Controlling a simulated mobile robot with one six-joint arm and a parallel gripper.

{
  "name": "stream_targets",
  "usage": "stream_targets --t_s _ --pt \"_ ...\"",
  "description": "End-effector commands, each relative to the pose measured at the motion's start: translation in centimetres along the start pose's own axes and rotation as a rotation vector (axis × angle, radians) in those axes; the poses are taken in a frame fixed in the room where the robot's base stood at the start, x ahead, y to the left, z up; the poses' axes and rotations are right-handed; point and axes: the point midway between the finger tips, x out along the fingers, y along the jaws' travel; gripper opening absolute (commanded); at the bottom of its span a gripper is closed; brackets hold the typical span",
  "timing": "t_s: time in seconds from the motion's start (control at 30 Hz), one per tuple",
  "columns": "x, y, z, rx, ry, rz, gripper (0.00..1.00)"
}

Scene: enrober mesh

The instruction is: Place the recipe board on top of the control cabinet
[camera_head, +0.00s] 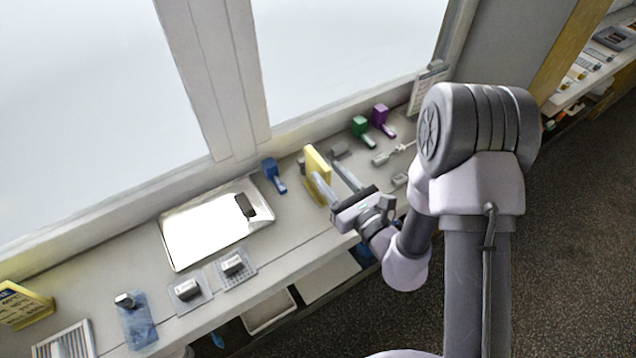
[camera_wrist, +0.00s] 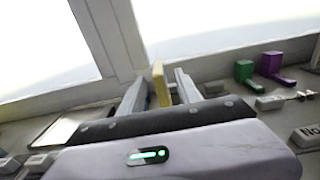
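A yellow upright board (camera_head: 316,162) stands on the counter near the window ledge. It also shows in the wrist view (camera_wrist: 159,82), edge-on between my fingers. I cannot read any writing on it, so I cannot tell if it is the recipe board. A white printed board (camera_head: 427,88) leans by the window at the right. My gripper (camera_head: 327,172) is low over the counter, with its two fingers apart on either side of the yellow board. In the wrist view a gap shows on both sides of the board. I cannot pick out a control cabinet.
A blue block-handled tool (camera_head: 273,175) is left of the yellow board. Green (camera_head: 361,130) and purple (camera_head: 382,119) ones stand to the right. A white tray (camera_head: 172,251) fills the middle counter. A yellow sign (camera_head: 22,305) stands far left. Shelves lie below the counter.

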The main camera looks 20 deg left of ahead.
Motion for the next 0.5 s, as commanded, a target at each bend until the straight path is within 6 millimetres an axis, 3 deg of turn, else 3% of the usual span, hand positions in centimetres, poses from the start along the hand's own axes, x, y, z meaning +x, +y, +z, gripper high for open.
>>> stream_targets --t_s 0.3,0.5 --pt "5.2 0.2 0.5 -0.001 -0.001 0.002 0.40" --pt "5.4 0.1 0.5 0.001 0.001 0.000 0.40"
